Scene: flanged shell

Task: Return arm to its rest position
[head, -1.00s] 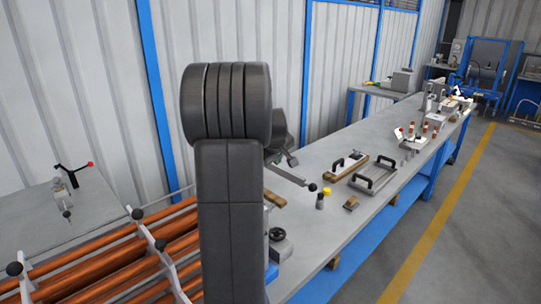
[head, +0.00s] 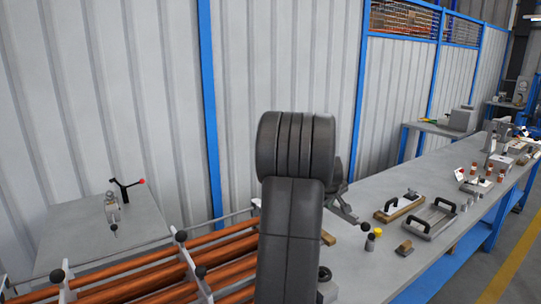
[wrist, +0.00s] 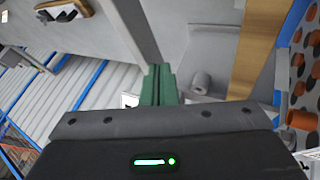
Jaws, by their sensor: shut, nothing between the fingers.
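My arm (head: 290,220) stands folded up in front of the head camera, its dark links covering part of the bench and pipes. My gripper (wrist: 158,72) shows in the wrist view as two green fingers pressed together with nothing between them. The gripper's fingers cannot be made out in the head view, behind the arm. In the wrist view the fingers are above grey surfaces, apparently touching nothing.
A long grey bench (head: 385,278) runs back to the right, with black-handled plates (head: 432,218) on it. Copper-coloured pipes (head: 140,276) lie low at left. A side table (head: 75,240) stands by the ribbed wall (head: 110,90). Floor (head: 520,280) is clear at right.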

